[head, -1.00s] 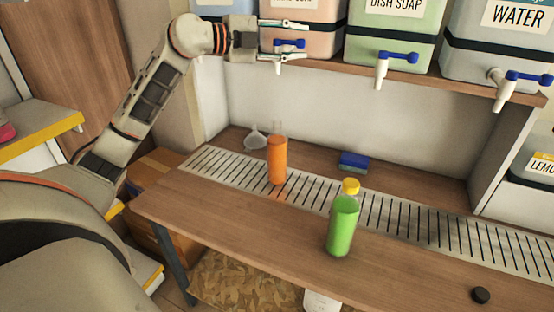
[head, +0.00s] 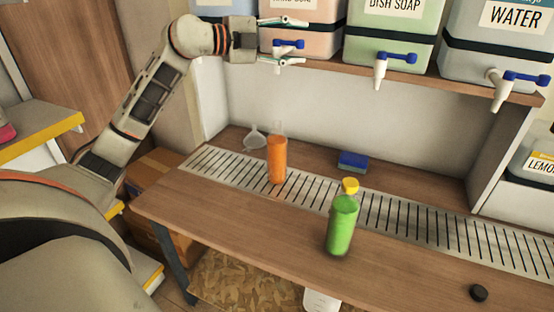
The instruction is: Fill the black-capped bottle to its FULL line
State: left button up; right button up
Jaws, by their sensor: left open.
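An orange bottle (head: 277,160) stands upright on the slotted drain strip, with a clear, uncapped neck. A black cap (head: 479,292) lies apart on the bench at the front right. The pink drum (head: 300,38) sits on the shelf above the orange bottle. Its label is partly hidden by my gripper. Its tap has a blue lever (head: 288,44). My left gripper (head: 290,42) is open, with one finger above and one below this lever. I see no stream between tap and bottle, and no FULL line is readable. My right gripper is not in view.
A green bottle (head: 341,228) with a yellow cap (head: 350,186) stands in front of the drain strip (head: 420,222). A funnel (head: 254,139) and a blue sponge (head: 353,161) lie at the back. Green (head: 392,40) and water (head: 492,50) drums have protruding taps.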

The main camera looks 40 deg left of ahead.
pick_arm(q)
jog(key=v, duration=0.4)
jog(key=shift+a, duration=0.1)
dwell(0.4)
jog(key=shift+s+a, duration=0.3)
jog(key=shift+s, duration=0.2)
jog(key=v, duration=1.1)
